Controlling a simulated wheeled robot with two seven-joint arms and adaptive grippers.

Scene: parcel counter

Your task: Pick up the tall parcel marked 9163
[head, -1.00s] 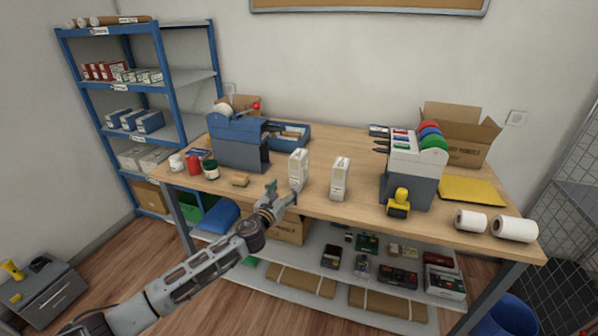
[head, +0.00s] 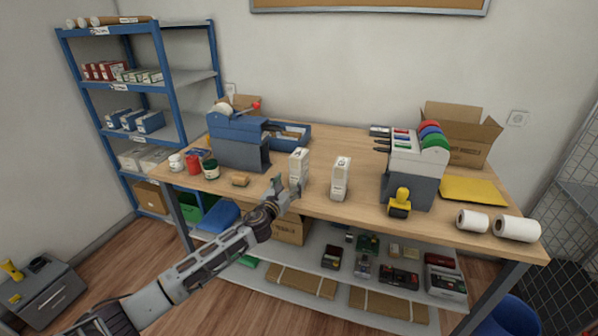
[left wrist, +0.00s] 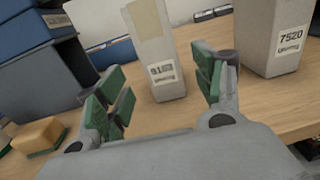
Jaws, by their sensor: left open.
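The tall white parcel (head: 300,165) stands upright on the counter. In the left wrist view this parcel (left wrist: 160,55) stands between and beyond the fingers; its label starts with "91" and the rest is too small to read surely. A second tall white parcel (head: 340,178) stands to its right; it also shows in the left wrist view (left wrist: 274,30), labelled 7520. My left gripper (head: 286,188) is open at the counter's front edge, just in front of the first parcel. In the left wrist view its green-padded fingers (left wrist: 163,98) are apart with nothing held. My right gripper is not in view.
A blue-grey dispenser (head: 240,142) stands left of the parcels, with a tan block (head: 240,179) in front of it. A yellow-handled stamp (head: 400,201) and a grey dispenser (head: 412,170) stand to the right. The counter (head: 320,214) is clear around both parcels.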

